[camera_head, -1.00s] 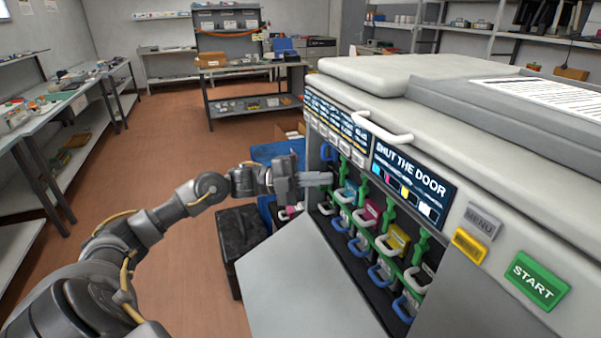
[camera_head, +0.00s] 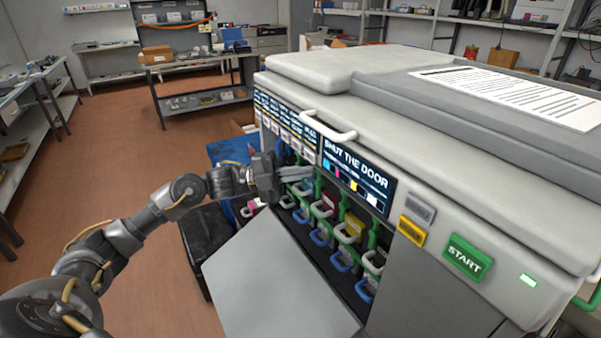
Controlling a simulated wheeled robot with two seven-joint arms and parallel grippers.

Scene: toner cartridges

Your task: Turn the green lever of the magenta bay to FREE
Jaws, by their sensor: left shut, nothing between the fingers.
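The printer's front is open, showing a row of toner bays with upright green levers. The magenta cartridge (camera_head: 328,203) sits in its bay, between the cyan and yellow ones. A green lever (camera_head: 318,188) stands roughly upright beside it; I cannot read any lever marking. My left gripper (camera_head: 310,173) is shut and empty, reaching in from the left at the top of the bays. Its fingertips are close to the upper part of this lever; I cannot tell whether they touch. The gripper hides part of the cyan bay. My right gripper is not in view.
The lowered door (camera_head: 270,285) slopes out below the bays. A white handle (camera_head: 330,132) juts out above, near a display (camera_head: 355,178) reading SHUT THE DOOR. The yellow cartridge (camera_head: 354,227) is to the right. White and blue handles stick out below.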

